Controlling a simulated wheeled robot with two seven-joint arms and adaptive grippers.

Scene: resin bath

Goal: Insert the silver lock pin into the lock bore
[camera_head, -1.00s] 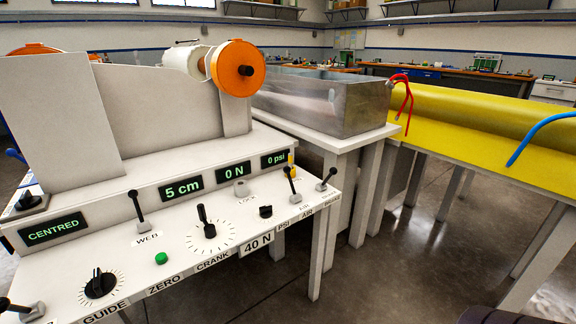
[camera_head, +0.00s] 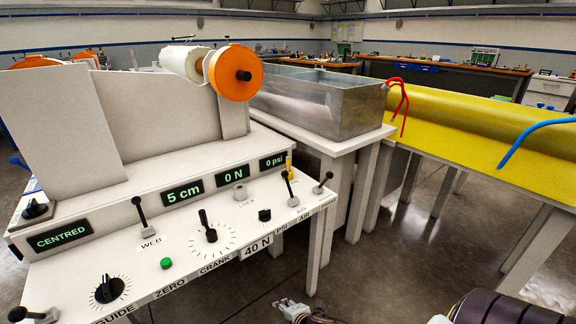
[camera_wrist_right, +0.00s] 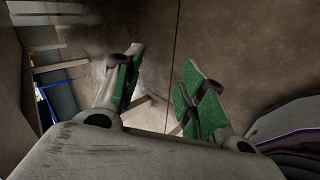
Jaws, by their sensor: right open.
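A short pale grey cylinder (camera_head: 240,191) stands at the LOCK label on the white console (camera_head: 190,238). I cannot tell whether it is the lock bore, and I cannot make out a silver lock pin anywhere. My right gripper (camera_head: 292,309) shows at the bottom edge of the head view, low in front of the console and apart from it. In the right wrist view my right gripper (camera_wrist_right: 162,88) is open, with nothing between its green-padded fingers and bare floor beyond. My left gripper is not in view.
Upright levers, such as the WEB lever (camera_head: 144,221), and knobs, such as the crank knob (camera_head: 210,234), stand on the console. A metal bath (camera_head: 325,105) and a yellow-covered table (camera_head: 440,124) stand behind it. Open floor (camera_head: 395,250) lies right of the console.

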